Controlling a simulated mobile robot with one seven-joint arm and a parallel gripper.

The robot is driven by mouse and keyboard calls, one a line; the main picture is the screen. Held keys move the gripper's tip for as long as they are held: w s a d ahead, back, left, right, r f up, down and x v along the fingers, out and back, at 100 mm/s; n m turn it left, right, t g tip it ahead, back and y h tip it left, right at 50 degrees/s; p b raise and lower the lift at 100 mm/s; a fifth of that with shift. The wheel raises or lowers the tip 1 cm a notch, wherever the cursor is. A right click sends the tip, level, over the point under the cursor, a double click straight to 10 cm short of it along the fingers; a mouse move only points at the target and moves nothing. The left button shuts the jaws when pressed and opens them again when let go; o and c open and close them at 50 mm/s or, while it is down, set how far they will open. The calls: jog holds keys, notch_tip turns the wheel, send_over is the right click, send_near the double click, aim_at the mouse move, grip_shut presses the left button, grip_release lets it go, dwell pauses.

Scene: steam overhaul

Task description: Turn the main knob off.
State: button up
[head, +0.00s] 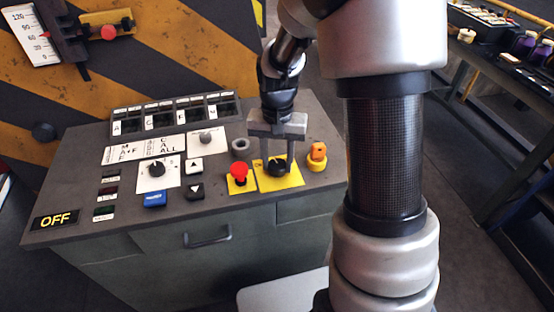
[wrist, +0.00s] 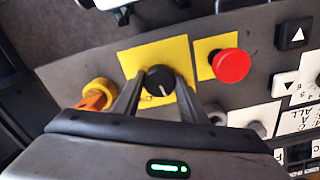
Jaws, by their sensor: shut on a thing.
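The main knob appears to be the black round knob on a yellow plate in the head view (head: 277,167); it also shows in the wrist view (wrist: 159,80) with a white pointer line. My gripper (head: 277,160) reaches down from above, one finger on each side of the knob, shut on it. The fingers also show in the wrist view (wrist: 158,95). The yellow plate (head: 289,183) lies under the knob.
A red mushroom button (head: 239,171) stands close left of the knob, and an orange switch on a yellow base (head: 317,153) close right. A grey ring (head: 240,146) is behind. A white-plated black knob (head: 157,169) and a blue button (head: 154,198) sit farther left on the console.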

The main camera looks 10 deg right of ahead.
aim_at(278, 164)
jog(key=n, duration=0.6)
jog(key=shift+d+n+p, duration=0.1)
jog(key=shift+n+p, duration=0.2)
jog(key=shift+p, duration=0.05)
dwell(0.5)
jog(key=o, duration=1.1)
jog(key=shift+c, duration=0.2)
notch_tip(278, 164, up, 18)
jog(key=p, duration=0.2)
jog(key=shift+f, duration=0.25)
jog(key=s+r+m+t+p, duration=0.1)
jog(key=s+r+t+p, duration=0.1)
jog(key=s+r, duration=0.4)
jog(key=s+r+m+t+p, duration=0.1)
jog(key=s+r+t+p, duration=0.2)
jog(key=s, duration=0.9)
notch_tip(278, 164, up, 4)
jog(key=shift+r+t+p, duration=0.2)
jog(key=shift+t+p, duration=0.1)
jog(key=shift+p, duration=0.75)
